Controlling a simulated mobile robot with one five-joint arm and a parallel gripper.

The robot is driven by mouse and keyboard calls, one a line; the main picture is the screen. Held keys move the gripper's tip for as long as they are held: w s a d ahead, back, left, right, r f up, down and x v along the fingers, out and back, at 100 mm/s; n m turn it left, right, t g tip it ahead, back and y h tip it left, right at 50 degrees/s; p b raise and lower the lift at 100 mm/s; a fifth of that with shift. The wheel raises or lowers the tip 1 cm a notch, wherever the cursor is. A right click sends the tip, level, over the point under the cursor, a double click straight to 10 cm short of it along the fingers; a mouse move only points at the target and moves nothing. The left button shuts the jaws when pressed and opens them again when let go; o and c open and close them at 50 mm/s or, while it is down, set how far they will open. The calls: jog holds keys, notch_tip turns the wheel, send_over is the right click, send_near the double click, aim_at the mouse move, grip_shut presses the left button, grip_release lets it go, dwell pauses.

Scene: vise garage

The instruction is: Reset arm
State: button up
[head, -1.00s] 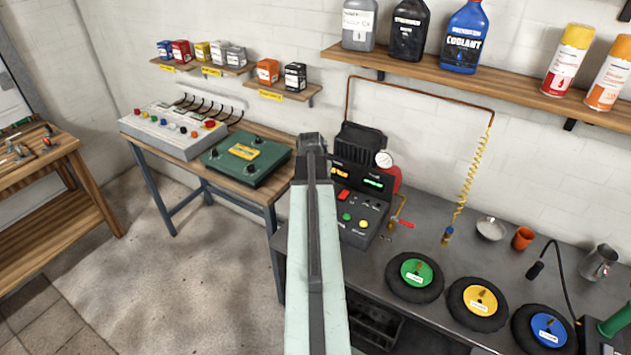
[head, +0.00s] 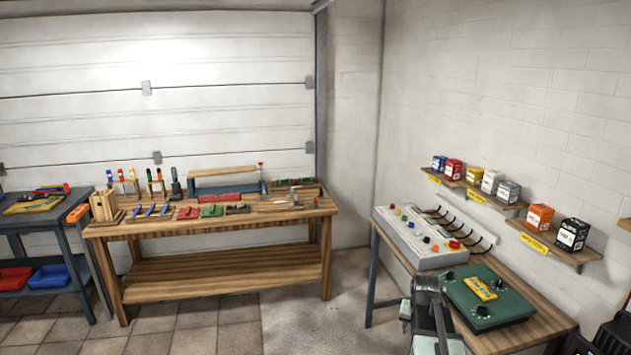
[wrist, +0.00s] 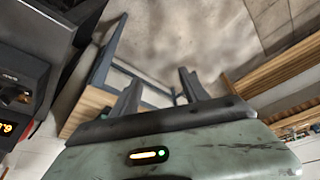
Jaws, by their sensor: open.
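My gripper (wrist: 158,88) shows in the wrist view with its two dark fingers spread apart and nothing between them. The bare concrete floor (wrist: 185,35) lies beyond the fingertips. Part of my arm rises at the lower right of the head view, in front of the small wooden-topped table (head: 540,330). My fingers cannot be made out in the head view.
On the small table are a grey button console (head: 420,245) and a green box (head: 490,300). A wooden workbench (head: 215,228) with tools stands by the garage door. A dark device with an orange display (wrist: 22,100) is close at the wrist view's left. Open floor lies between the benches.

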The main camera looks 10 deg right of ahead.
jog(key=w+a+n+y, duration=0.1)
jog(key=w+a+n, duration=0.15)
jog(key=a, duration=1.35)
jog(key=s+a+n+g, duration=0.1)
jog(key=s+a+n, duration=0.1)
jog(key=s+a, duration=0.2)
jog(key=s+a+f+n+g+y, duration=0.1)
jog(key=s+a, duration=0.4)
jog(key=a, duration=0.5)
jog(key=shift+a+f+n+g, duration=0.25)
jog(key=shift+n+g, duration=0.35)
jog(key=shift+n, duration=0.25)
